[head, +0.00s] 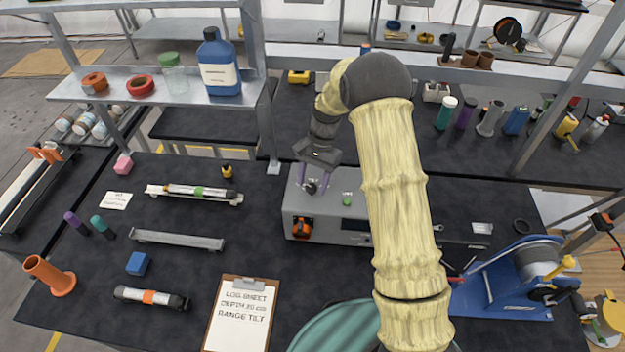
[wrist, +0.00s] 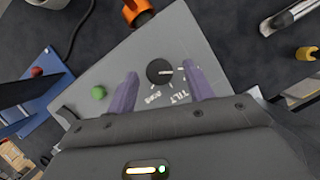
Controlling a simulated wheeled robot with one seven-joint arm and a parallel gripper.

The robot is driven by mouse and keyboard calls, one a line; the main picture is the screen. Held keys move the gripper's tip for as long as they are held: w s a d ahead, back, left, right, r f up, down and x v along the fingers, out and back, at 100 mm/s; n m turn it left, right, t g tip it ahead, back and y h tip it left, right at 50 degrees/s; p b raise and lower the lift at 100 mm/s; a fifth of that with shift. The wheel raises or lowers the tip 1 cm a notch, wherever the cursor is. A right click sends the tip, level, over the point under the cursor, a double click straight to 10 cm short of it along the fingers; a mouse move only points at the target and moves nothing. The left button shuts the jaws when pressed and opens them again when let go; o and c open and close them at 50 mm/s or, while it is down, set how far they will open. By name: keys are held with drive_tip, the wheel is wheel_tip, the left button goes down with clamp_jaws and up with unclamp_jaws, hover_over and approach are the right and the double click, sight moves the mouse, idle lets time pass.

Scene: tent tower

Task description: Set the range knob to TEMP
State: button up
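The range knob (wrist: 160,71) is a round black dial with a white pointer mark, on the grey instrument box (head: 330,213). In the wrist view its pointer faces roughly right. A white TILT label (wrist: 179,98) and another, hard-to-read label (wrist: 154,96) are printed beside the knob. I cannot make out a TEMP label. My gripper (wrist: 163,84) is open, with one purple finger on either side of the knob and visible gaps between. In the head view my gripper (head: 312,184) is over the left part of the box and largely covers the knob.
A green button (wrist: 98,93) is near the knob, and an orange part (head: 302,228) is at the box's front left. A clipboard (head: 240,315) reads RANGE TILT. A blue winch (head: 505,285) stands to the right.

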drive_tip(key=shift+r, duration=0.1)
drive_tip(key=b+v, duration=0.4)
drive_tip(key=v, duration=1.3)
drive_tip(key=shift+w, duration=0.1)
drive_tip(key=s+d+f+n+t, duration=0.2)
drive_tip(key=s, duration=0.6)
drive_tip(key=s+d+f+n+t+h, duration=0.1)
drive_tip(key=s+d+f+n+t, duration=0.1)
drive_tip(key=s, duration=0.7)
drive_tip(key=s+d+f+n+t+h, duration=0.1)
drive_tip(key=s+f, duration=0.3)
drive_tip(key=s, duration=0.4)
drive_tip(key=shift+s+d+n+t+b, duration=0.3)
drive_tip(key=shift+d+n+t+b, duration=0.25)
drive_tip(key=shift+d+n, duration=0.3)
drive_tip(key=shift+f, duration=0.1)
idle(0.9)
